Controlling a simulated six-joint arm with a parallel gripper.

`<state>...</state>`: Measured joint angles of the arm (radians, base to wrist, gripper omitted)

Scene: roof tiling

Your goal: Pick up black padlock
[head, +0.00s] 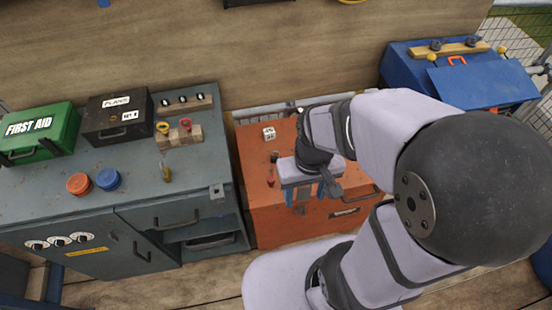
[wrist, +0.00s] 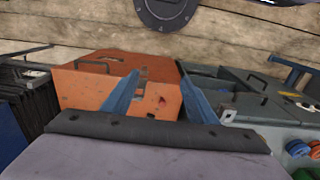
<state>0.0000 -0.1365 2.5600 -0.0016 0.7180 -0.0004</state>
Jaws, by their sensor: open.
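My gripper (head: 305,197) is open and empty, above the front of the orange cabinet (head: 258,205). In the wrist view its two blue fingers (wrist: 164,85) stand apart with the orange cabinet (wrist: 85,88) beyond them. I cannot clearly make out a black padlock. A small dark object (head: 274,157) lies on the orange top, left of my gripper; it is too small to tell whether it is the padlock. My arm and gripper hide part of the orange top.
A white die (head: 269,133) and a small red item (head: 271,182) are on the orange cabinet. The grey cabinet (head: 140,187) at left bears a green first aid box (head: 40,128), a black box (head: 117,114) and orange and blue lids. A blue toolbox (head: 405,65) stands at right.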

